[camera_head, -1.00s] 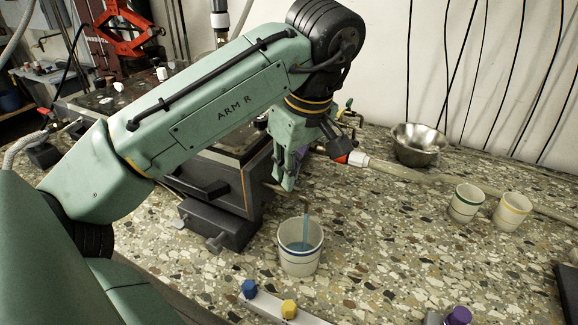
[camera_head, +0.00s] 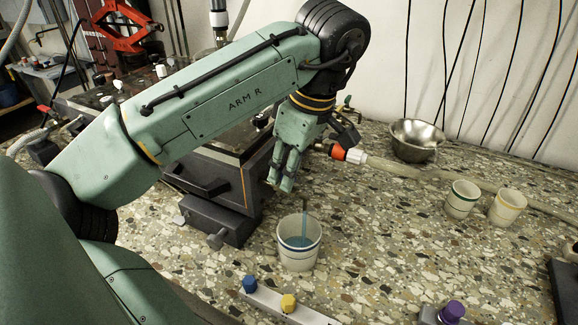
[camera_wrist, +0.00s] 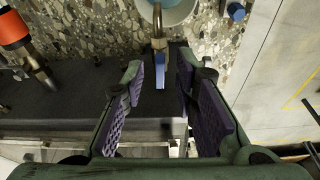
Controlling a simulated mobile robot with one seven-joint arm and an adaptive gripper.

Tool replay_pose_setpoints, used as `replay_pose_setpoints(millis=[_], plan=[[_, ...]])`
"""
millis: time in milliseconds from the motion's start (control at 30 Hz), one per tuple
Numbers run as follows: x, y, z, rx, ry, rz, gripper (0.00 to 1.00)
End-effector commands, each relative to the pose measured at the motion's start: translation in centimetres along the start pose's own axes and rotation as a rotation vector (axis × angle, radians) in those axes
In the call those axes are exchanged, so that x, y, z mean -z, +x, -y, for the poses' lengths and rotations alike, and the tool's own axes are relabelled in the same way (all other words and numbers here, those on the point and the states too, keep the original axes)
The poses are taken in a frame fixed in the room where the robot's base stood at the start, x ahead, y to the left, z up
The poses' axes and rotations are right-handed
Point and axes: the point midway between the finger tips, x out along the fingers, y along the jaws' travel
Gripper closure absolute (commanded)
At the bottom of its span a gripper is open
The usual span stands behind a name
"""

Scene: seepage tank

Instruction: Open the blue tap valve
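My gripper (camera_wrist: 163,98) is open in the wrist view, with purple-grey ridged pads. A blue tap handle (camera_wrist: 161,74) lies between the fingers, with gaps on both sides. The brass spout (camera_wrist: 158,20) reaches from it toward the cup. In the head view my gripper (camera_head: 281,180) hangs at the tank's right front corner, and its fingers hide the blue handle. A white cup (camera_head: 299,265) with a blue band stands below and holds blue liquid. A thin upright blue streak (camera_head: 304,230) rises from it; I cannot tell if it is a stream or a stick.
The dark tank (camera_head: 210,175) stands behind my gripper. An orange-and-white hose fitting (camera_head: 348,153) is close to its right. A rail with a blue knob (camera_head: 249,284) and a yellow knob (camera_head: 288,302) lies in front. A steel bowl (camera_head: 415,138) and two cups (camera_head: 461,200) stand right.

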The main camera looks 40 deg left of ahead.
Motion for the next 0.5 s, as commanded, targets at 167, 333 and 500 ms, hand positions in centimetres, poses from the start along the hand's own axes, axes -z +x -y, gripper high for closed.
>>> replay_pose_setpoints(millis=[167, 333, 500], plan=[[0.0, 0.0, 0.0, 0.000, 0.000, 0.000, 0.73], [0.2, -0.8, 0.0, 0.000, 0.001, 0.000, 0.73], [0.7, -2.5, 0.0, 0.000, 0.001, 0.000, 0.73]])
